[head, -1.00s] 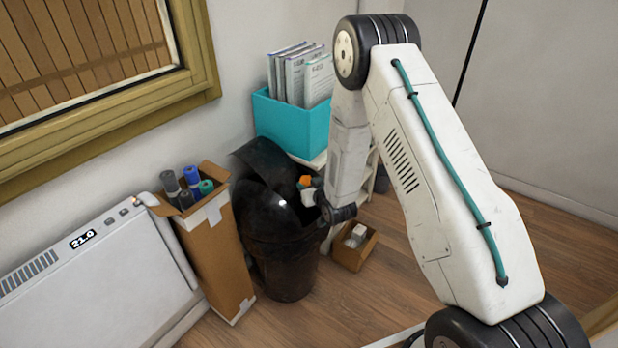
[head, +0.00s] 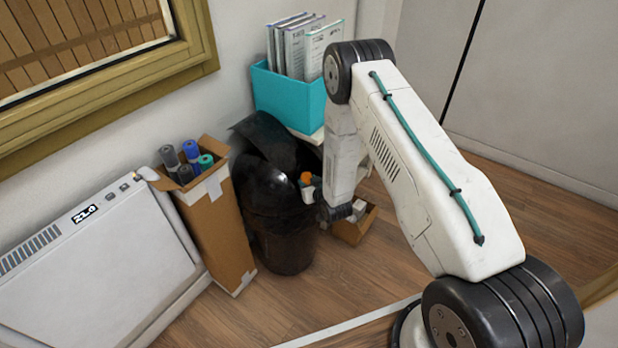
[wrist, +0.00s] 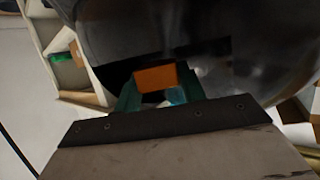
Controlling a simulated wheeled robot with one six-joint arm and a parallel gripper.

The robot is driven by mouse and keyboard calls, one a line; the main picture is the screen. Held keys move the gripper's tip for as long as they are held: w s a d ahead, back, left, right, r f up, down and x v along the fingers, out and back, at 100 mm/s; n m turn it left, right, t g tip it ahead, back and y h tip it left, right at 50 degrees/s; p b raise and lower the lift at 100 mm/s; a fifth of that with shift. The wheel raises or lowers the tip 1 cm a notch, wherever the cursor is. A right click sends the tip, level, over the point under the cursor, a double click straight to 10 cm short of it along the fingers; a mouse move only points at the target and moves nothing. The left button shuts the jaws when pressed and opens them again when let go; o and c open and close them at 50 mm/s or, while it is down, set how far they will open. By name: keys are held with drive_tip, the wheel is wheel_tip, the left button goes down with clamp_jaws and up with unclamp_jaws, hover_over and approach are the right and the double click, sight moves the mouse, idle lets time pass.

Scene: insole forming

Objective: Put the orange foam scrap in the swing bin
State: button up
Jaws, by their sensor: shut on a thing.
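The orange foam scrap (wrist: 156,78) is a small orange block held between the green fingers of my gripper (wrist: 158,95) in the wrist view. It also shows as a small orange patch in the head view (head: 306,178), with my gripper (head: 307,186) partly hidden by the arm. My gripper is shut on the scrap. The black swing bin (head: 280,240) stands on the floor, its dark lid (head: 265,185) tilted with an opening towards my gripper. In the wrist view the bin (wrist: 200,30) fills the space beyond the scrap. The scrap is at the bin's right upper side; I cannot tell whether it touches it.
A cardboard box (head: 220,235) with several rolls stands left of the bin, beside a white heater (head: 90,265). A teal file box (head: 290,98) on a white shelf is behind. A small open carton (head: 352,228) sits right of the bin. Floor in front is clear.

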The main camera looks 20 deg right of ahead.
drive_tip(key=shift+f, duration=0.2)
drive_tip(key=o, duration=1)
drive_tip(key=shift+o, duration=0.2)
drive_tip(key=v, duration=0.7)
drive_tip(key=shift+s+r, duration=0.15)
drive_tip(key=shift+s, duration=0.25)
